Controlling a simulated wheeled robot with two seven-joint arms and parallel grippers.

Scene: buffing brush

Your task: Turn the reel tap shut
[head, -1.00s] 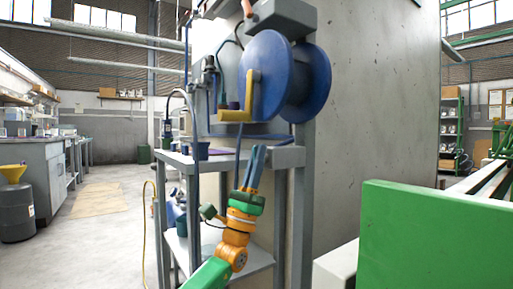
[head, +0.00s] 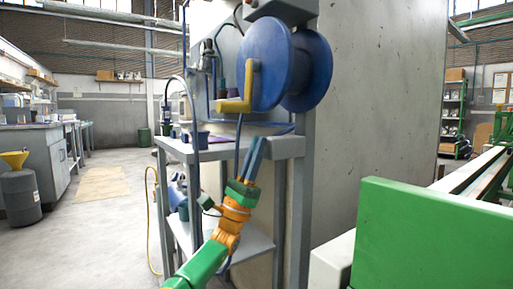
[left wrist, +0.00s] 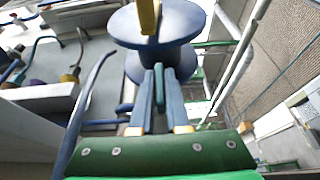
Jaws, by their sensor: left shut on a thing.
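The blue hose reel (head: 268,65) with a yellow crank (head: 250,88) is mounted above a grey shelf stand. In the left wrist view the reel (left wrist: 185,22) fills the top middle. A small metal fitting with dark parts (head: 208,55), possibly the tap, sits on the panel left of the reel; it is too small to read its setting. My left gripper (head: 257,140) points up below the reel, at the stand's front edge. In the left wrist view its blue fingers (left wrist: 160,75) are close together around a thin blue-green thing (left wrist: 159,88) that I cannot identify. My right gripper is out of view.
A dark blue hose (head: 238,138) hangs just left of my left gripper. The grey stand (head: 275,148) holds small containers. A large green panel (head: 430,240) blocks the lower right. Open floor (head: 110,225) lies at left, with a dark drum (head: 20,197) and yellow funnel.

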